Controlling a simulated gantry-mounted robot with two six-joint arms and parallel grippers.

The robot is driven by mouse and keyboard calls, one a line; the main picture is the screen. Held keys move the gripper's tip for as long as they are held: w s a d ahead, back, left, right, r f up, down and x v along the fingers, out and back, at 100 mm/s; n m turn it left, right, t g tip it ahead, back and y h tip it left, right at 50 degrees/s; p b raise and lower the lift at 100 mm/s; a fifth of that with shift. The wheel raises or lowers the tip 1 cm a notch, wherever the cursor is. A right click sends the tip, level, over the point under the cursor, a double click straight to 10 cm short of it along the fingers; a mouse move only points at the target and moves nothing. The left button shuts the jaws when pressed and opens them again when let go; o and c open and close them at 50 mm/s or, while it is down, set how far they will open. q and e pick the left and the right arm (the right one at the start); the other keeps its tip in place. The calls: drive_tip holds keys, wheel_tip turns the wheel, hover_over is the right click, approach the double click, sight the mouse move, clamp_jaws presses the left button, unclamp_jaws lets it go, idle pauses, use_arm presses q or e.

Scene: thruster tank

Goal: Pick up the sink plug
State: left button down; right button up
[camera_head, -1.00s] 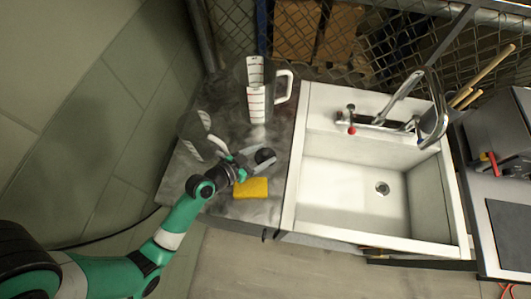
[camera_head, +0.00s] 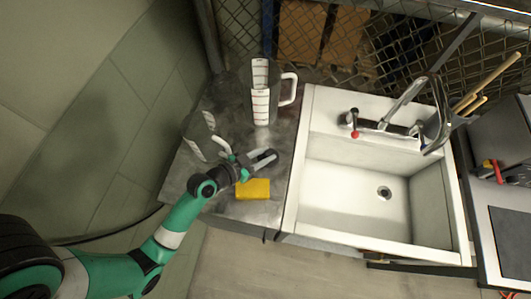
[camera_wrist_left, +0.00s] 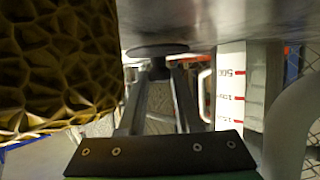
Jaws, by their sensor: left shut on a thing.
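The sink plug (camera_wrist_left: 157,50) is a small dark round disc. In the left wrist view it sits at the fingertips, close to the grey counter surface. My left gripper (camera_head: 268,157) is shut on it, low over the counter left of the sink. In the left wrist view the two fingers (camera_wrist_left: 158,70) meet at the plug. In the head view the fingers largely hide the plug. I cannot tell whether the plug is clear of the counter. My right gripper is in neither view.
A yellow sponge (camera_head: 253,190) lies just in front of my left gripper. A clear measuring jug (camera_head: 262,92) stands behind it, and another (camera_head: 200,135) is to its left. The white sink (camera_head: 345,205) and its tap (camera_head: 400,105) are to the right.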

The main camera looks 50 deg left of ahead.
use_arm(q)
drive_tip(key=s+d+r+p, duration=0.6)
drive_tip(key=s+d+r, duration=0.1)
drive_tip(key=d+r, duration=0.5)
drive_tip(key=shift+s, duration=0.15)
